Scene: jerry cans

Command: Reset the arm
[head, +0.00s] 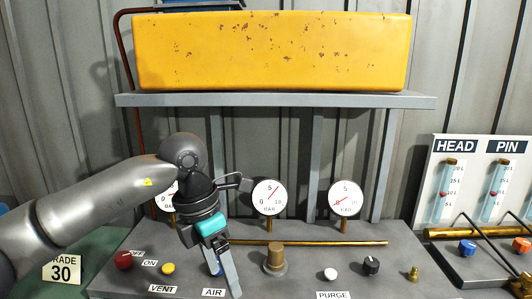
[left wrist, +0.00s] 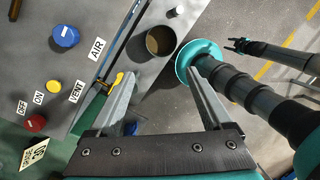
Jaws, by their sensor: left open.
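My left arm reaches in from the left in the head view. Its gripper (head: 228,280) points down over the front of the grey control panel (head: 130,284), close to the AIR label (head: 213,292) and the blue knob (head: 214,270), which it partly hides. In the left wrist view the two fingers of this gripper (left wrist: 160,75) stand apart with nothing between them. The blue knob (left wrist: 66,36) is clear of the fingers there. Another gripper (left wrist: 243,45), apparently my right one, shows small at the upper right of the left wrist view; its jaw opening is unclear.
A yellow rusty tank (head: 270,50) rests on a grey shelf (head: 275,100). Gauges (head: 269,197) stand behind the panel. A brass post (head: 276,258) rises right of my left gripper. A HEAD/PIN board (head: 480,180) and small bench (head: 470,262) are at right.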

